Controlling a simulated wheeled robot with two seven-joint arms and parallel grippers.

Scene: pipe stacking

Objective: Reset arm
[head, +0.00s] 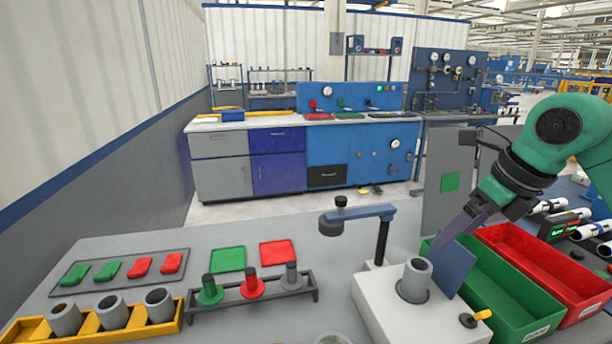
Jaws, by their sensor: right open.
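My right arm comes in from the right in the head view. Its gripper (442,243) points down and left, open, with its tips above and just behind a grey pipe piece (416,278). That pipe stands upright on a white station block (375,305). No pipe shows between the fingers. Several grey pipe pieces (112,312) lean in a yellow tray (92,328) at the front left. A dark rack (255,303) holds a green, a red and a grey fitting (291,275). My left gripper is not in view.
A green bin (497,286) and a red bin (547,268) stand right of the station. A tray (120,269) with red and green pieces lies at left.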

